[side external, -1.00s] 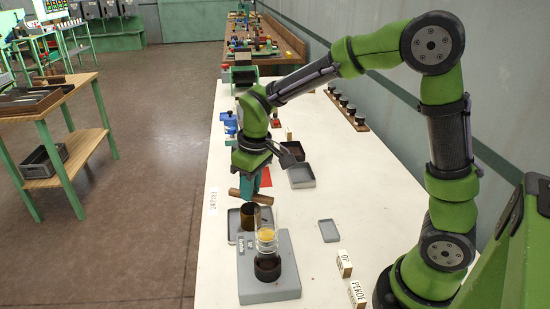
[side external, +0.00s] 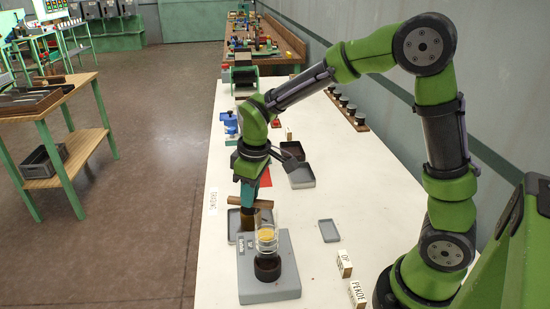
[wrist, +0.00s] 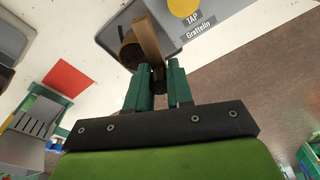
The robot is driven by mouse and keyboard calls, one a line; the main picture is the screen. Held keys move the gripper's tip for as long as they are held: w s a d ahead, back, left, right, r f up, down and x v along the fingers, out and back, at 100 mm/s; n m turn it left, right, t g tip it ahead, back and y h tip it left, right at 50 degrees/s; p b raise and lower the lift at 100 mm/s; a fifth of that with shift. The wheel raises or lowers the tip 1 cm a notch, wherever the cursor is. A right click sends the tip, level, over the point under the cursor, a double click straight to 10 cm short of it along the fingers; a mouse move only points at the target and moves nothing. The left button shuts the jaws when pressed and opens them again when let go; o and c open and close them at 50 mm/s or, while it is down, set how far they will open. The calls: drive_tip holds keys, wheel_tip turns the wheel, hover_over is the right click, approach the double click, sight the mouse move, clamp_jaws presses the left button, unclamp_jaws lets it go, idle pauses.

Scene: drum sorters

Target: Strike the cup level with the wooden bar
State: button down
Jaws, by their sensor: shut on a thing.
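My gripper (side external: 250,192) is shut on the wooden bar (side external: 264,204), which lies roughly level, crosswise under the fingers. A dark brown cup (side external: 248,222) stands under the bar, partly hidden by it. In the wrist view the bar (wrist: 148,38) passes over the right part of the round cup (wrist: 128,50); my gripper (wrist: 158,82) grips its near end there. I cannot tell whether the bar touches the cup's rim.
A shallow grey tray (side external: 233,228) lies by the cup. A small grey tray (side external: 329,231) and white lettered blocks (side external: 345,264) are to the right. Bare white table lies between.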

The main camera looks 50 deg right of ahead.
drive_tip(key=shift+f, duration=2.4)
drive_tip(key=shift+w+d+f, duration=0.15)
drive_tip(key=shift+w+d, duration=3.1)
wheel_tip(320, 180, up, 6)
drive_tip(key=shift+s+a, duration=0.2)
drive_tip(key=shift+d, duration=0.1)
